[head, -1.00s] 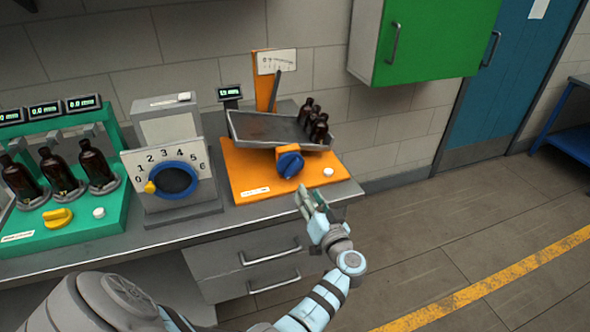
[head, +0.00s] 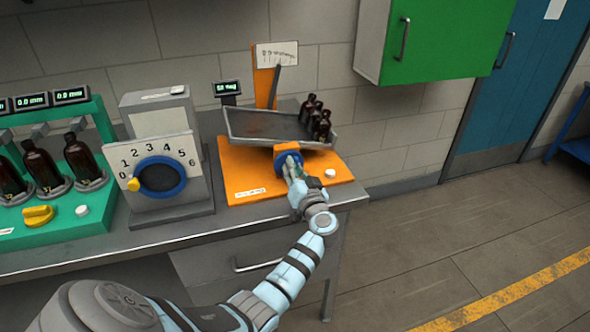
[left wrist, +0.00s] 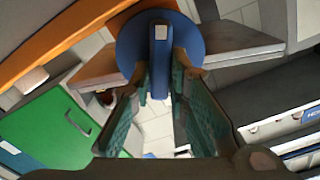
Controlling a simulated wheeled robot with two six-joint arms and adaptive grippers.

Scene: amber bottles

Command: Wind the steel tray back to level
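The steel tray (head: 262,125) is on the orange stand (head: 238,170) and tilts down to the right. Several amber bottles (head: 314,118) are bunched at its lower right end. A blue knob (head: 280,161) is on the stand's front below the tray. My left gripper (head: 290,166) is at the knob. In the left wrist view, the knob (left wrist: 133,45) fills the top middle, and my left gripper's fingers (left wrist: 161,78) are apart, one on each side of its raised bar. I cannot tell whether they touch it. My right gripper is not in view.
A white gauge (head: 277,55) with a dark pointer and a small display (head: 227,88) stand behind the tray. A numbered dial box (head: 160,178) and a green bottle rack (head: 98,222) are to the left. A white button (head: 330,173) sits right of the knob. A green cabinet (head: 437,40) hangs at upper right.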

